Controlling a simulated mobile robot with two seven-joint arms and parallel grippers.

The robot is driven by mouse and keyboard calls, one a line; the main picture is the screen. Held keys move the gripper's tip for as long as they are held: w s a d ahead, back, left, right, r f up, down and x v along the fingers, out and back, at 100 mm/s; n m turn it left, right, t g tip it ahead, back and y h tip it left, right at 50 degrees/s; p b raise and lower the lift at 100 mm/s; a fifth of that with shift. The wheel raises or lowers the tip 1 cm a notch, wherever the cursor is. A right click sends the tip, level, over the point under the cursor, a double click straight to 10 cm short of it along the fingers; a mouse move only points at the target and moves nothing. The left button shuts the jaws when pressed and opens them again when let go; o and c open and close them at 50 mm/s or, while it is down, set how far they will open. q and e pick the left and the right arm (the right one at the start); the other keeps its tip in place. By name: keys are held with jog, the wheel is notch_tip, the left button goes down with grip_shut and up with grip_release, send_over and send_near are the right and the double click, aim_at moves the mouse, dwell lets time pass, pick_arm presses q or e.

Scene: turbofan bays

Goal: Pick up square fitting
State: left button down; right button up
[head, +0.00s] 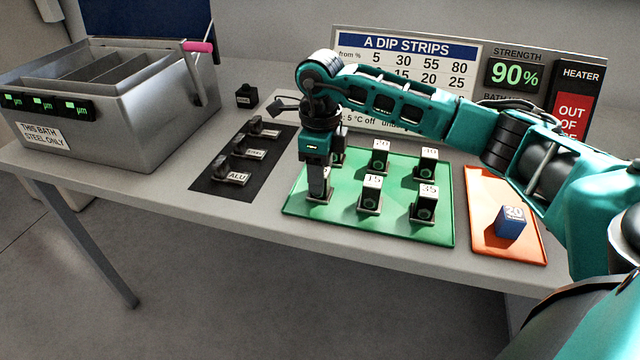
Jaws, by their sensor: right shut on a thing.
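My right gripper (318,178) points down over the front left corner of the green tray (300,207). It is shut on a small dark fitting there, mostly hidden by the fingers; I cannot tell its shape or whether it is clear of the tray. Several dark square blocks with white number tags stand on the tray, among them the 15 block (370,194), the 35 block (424,206) and the 20 block (379,158). My left gripper is not in view.
An orange tray (485,190) with a blue cube (511,223) lies at the right. A sign board (420,50) stands behind.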

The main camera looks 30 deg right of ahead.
jog(key=c, duration=0.6)
